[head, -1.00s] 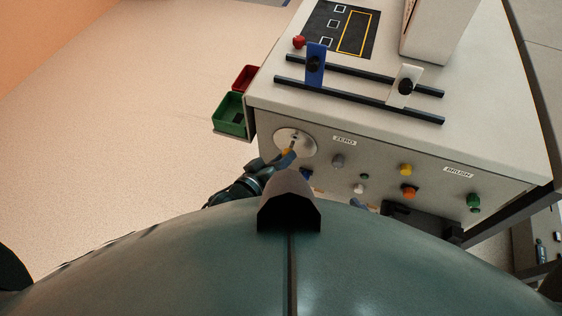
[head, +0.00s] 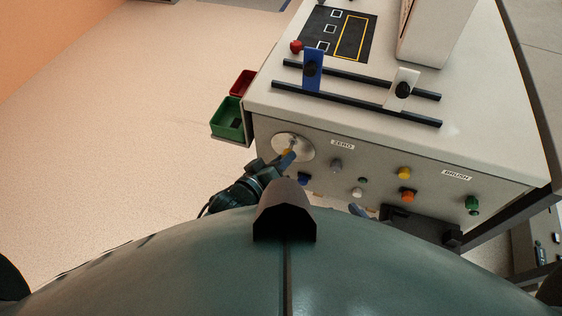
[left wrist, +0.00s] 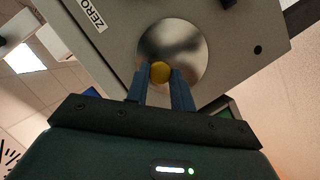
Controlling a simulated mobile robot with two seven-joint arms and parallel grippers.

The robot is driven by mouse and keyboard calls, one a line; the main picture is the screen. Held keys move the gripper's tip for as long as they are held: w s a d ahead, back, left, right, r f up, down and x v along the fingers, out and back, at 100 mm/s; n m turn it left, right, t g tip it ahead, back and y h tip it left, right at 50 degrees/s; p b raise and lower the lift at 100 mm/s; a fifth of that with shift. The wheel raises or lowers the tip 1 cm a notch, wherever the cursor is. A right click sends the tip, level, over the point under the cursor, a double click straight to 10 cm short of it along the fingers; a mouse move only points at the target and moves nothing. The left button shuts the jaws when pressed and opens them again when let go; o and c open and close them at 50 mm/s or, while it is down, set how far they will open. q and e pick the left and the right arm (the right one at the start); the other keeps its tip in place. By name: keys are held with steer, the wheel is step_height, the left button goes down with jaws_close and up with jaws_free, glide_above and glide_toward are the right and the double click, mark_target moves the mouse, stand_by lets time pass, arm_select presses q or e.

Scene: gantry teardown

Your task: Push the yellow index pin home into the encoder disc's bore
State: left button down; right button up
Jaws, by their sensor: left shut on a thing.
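My left gripper (left wrist: 160,86) is shut on the pin, one blue-grey finger each side. The bore and the pin's depth are hidden. A blue-grey tip (head: 358,209), apparently my right gripper, is low in the head view, mostly hidden; its jaws are unclear.
The panel carries several coloured knobs, including a grey one (head: 336,165) right of the disc. Green (head: 228,120) and red (head: 243,82) bins hang at the cabinet's left side. Dark rails (head: 355,103) with blue and white blocks lie on top. Floor left is clear.

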mark_target(286, 150)
arm_select(q)
steer(key=shift+w+d, duration=0.1)
steer(key=shift+w, duration=0.25)
steer(key=shift+w+d+b, duration=0.2)
steer(key=shift+w+b, duration=0.05)
steer(key=shift+w, duration=0.3)
steer(key=shift+w+d+b, duration=0.15)
steer(key=shift+w+b, duration=0.1)
steer(key=shift+w, duration=0.25)
steer(key=c, duration=1.1)
jaws_free()
arm_select(e)
steer(key=shift+f, duration=0.4)
